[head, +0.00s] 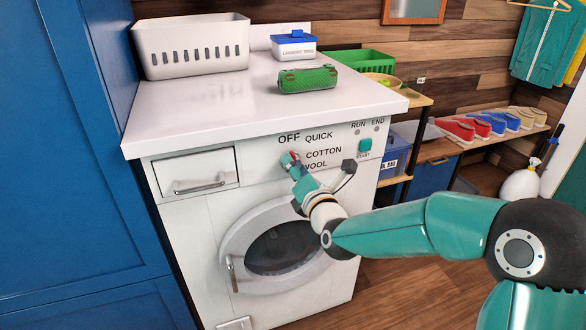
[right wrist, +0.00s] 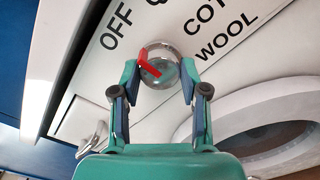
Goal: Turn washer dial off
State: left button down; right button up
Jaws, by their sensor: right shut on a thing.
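The white washer (head: 190,240) stands in the middle of the head view, with the labels OFF, QUICK, COTTON and WOOL on its front panel. The round dial (right wrist: 165,52) is clear with a red pointer (right wrist: 143,57). The pointer shows at the dial's upper left in the right wrist view, on the side facing OFF. My right gripper (right wrist: 159,78) is shut on the dial, one finger on each side. In the head view my right gripper (head: 292,163) hides most of the dial. My left gripper is not in view.
The washer top holds a white basket (head: 190,55), a blue-lidded box (head: 294,46) and a green rolled item (head: 307,79). A drawer (head: 196,172) is left of the dial, the round door (head: 240,240) below. A tall blue cabinet (head: 65,150) stands close on the left.

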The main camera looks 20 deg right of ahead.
jog(key=shift+a+f+n, duration=0.2)
jog(key=shift+f+n, duration=0.1)
jog(key=shift+f, duration=0.1)
jog(key=o, duration=1.1)
jog(key=shift+o, duration=0.2)
jog(key=shift+d+r, duration=0.1)
jog(key=shift+r, duration=0.05)
jog(key=shift+r, duration=0.1)
jog(key=s, duration=1.2)
jog(key=shift+d, duration=0.2)
jog(key=shift+d, duration=0.1)
